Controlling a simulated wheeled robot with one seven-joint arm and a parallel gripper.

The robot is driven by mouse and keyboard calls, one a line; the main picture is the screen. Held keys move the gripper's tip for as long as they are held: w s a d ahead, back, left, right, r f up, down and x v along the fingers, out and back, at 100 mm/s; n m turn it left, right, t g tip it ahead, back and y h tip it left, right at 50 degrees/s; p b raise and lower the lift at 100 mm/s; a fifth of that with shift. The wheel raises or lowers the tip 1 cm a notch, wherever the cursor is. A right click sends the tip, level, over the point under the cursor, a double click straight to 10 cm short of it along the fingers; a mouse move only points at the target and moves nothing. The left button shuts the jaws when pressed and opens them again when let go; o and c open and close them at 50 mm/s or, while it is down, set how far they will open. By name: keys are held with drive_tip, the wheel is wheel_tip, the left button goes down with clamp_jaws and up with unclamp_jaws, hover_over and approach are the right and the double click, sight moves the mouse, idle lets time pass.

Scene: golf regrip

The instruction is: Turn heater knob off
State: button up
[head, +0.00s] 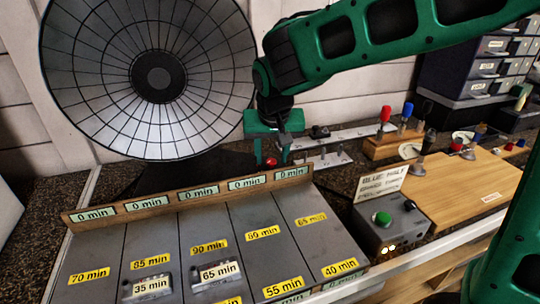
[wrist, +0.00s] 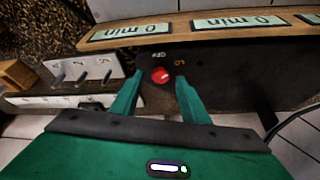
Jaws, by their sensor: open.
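The heater knob is a small red round knob (wrist: 161,75) on a dark panel, with "OFF" lettering above it and an orange mark to its right in the wrist view. In the head view the red knob (head: 271,161) shows just below my gripper. My gripper (wrist: 158,82) is open, with one green finger on each side of the knob in the wrist view; I cannot tell whether they touch it.
A wooden strip with "0 min" labels (head: 190,192) edges the grey panel of time-labelled lanes (head: 205,230). A grey box with a green button (head: 382,218) stands at right. Switch strips (head: 330,140) and a wooden block with coloured handles (head: 395,142) lie behind.

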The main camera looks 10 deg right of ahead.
drive_tip(key=shift+w+f, duration=0.1)
drive_tip(key=shift+f, duration=0.15)
drive_tip(key=c, duration=1)
drive_tip(key=shift+d+n, duration=0.1)
drive_tip(key=shift+n, duration=0.2)
drive_tip(key=n, duration=0.1)
drive_tip(key=n+y, duration=0.1)
drive_tip(key=n, duration=0.1)
drive_tip(key=n+y, duration=0.1)
drive_tip(key=n, duration=0.1)
drive_tip(key=shift+w+d, duration=0.1)
drive_tip(key=shift+d, duration=0.25)
drive_tip(key=n+g+y, duration=0.1)
drive_tip(key=n, duration=0.2)
drive_tip(key=n+y, duration=0.1)
drive_tip(key=n, duration=0.2)
drive_tip(key=shift+w+d+g, duration=0.15)
drive_tip(key=shift+d+g, duration=0.05)
drive_tip(key=shift+g, duration=0.2)
drive_tip(key=shift+n, duration=0.3)
